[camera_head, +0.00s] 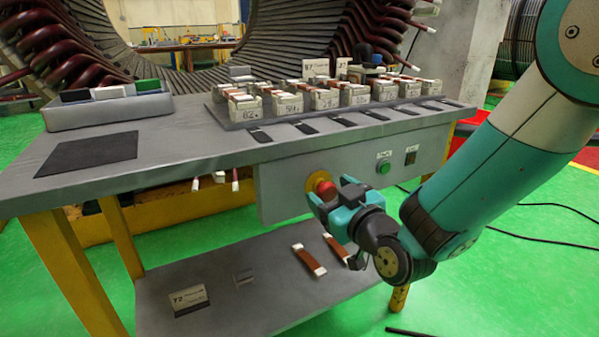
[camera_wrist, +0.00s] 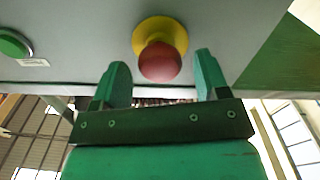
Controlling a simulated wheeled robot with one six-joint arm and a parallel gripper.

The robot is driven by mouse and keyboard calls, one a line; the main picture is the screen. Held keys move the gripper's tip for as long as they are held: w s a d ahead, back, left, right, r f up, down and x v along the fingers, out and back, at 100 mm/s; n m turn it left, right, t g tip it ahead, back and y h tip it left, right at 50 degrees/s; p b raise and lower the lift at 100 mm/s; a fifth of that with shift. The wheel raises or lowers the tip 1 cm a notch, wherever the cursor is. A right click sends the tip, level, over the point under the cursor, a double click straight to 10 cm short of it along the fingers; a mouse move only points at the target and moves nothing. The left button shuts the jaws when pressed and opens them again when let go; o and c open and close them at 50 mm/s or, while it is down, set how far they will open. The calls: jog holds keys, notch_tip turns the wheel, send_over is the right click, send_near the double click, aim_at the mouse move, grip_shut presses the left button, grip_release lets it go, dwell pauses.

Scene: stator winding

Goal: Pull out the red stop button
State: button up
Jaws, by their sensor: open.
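The red stop button (camera_head: 325,188) sits on a yellow round base (camera_head: 314,181) on the grey front panel under the table top. In the wrist view the red button (camera_wrist: 160,63) stands out from its yellow base (camera_wrist: 158,29). My gripper (camera_head: 327,200) is at the panel, right in front of the button. In the wrist view my gripper (camera_wrist: 158,78) is open, with one finger on each side of the button. The fingers look apart from the button. I cannot tell how deep the fingertips reach.
A green button (camera_head: 384,168) sits on the same panel (camera_head: 281,194) to the right. Above, the table top (camera_head: 180,133) carries a rack of labelled blocks (camera_head: 325,97) and a tray (camera_head: 108,112). A lower shelf (camera_head: 235,262) holds two brown strips (camera_head: 309,260).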

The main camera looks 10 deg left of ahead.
jog(key=shift+w+a, duration=0.35)
jog(key=shift+w, duration=0.25)
jog(key=shift+a, duration=0.1)
grip_shut()
jog(key=shift+s+f, duration=0.15)
jog(key=shift+s, duration=0.05)
jog(key=shift+s+d+b, duration=0.2)
jog(key=shift+d+b, duration=0.05)
jog(key=shift+b, duration=0.35)
grip_release()
